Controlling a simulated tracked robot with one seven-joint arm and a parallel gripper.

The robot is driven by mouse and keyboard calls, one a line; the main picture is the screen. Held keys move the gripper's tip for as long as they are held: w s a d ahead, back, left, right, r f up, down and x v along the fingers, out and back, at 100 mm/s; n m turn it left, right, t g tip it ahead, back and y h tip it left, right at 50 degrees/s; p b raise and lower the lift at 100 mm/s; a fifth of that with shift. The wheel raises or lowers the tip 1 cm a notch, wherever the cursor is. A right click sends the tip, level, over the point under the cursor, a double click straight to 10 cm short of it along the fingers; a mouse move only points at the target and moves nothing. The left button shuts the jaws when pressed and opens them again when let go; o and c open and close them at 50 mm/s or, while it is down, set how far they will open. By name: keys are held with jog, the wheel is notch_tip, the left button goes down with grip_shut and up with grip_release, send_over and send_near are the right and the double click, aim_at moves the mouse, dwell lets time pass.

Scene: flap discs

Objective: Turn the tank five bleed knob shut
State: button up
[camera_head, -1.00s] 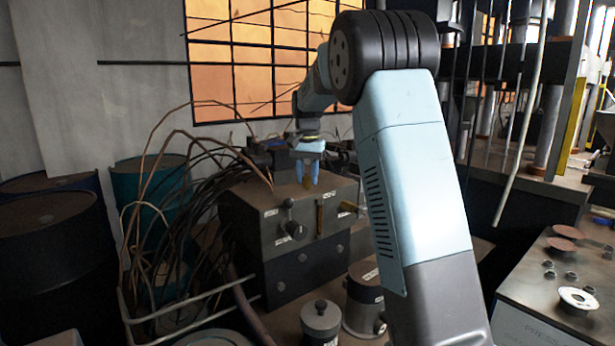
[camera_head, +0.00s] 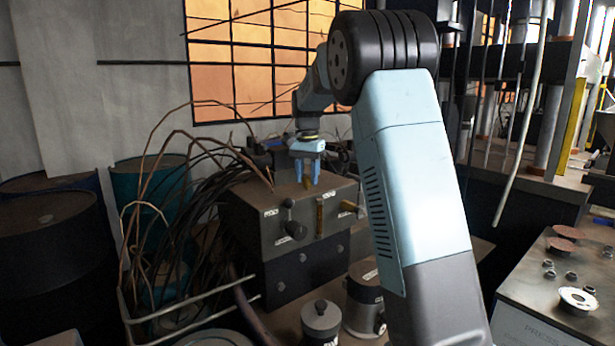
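A grey control box (camera_head: 270,243) stands in the middle, with several levers and handles on its front. My gripper (camera_head: 307,180) points down over the box top, its two blue fingers a little apart. A small brass-coloured piece, perhaps the bleed knob (camera_head: 307,183), shows low between the fingertips. I cannot tell whether the fingers press on it. The front carries a black lever with a dark knob (camera_head: 295,230), an upright brass handle (camera_head: 320,216) and a sideways brass handle (camera_head: 348,206). Their small labels are too small to read, so I cannot tell which is tank five.
Dark drums (camera_head: 55,255) and a teal drum (camera_head: 150,190) stand at the left. Bundled cables (camera_head: 200,180) run behind the box's left side. Lidded canisters (camera_head: 321,316) stand in front. A bench (camera_head: 550,315) with discs and nuts is at the right.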

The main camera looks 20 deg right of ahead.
aim_at(307, 177)
jog(key=shift+o, duration=1.4)
notch_tip(307, 177, up, 14)
jog(key=shift+f, duration=0.25)
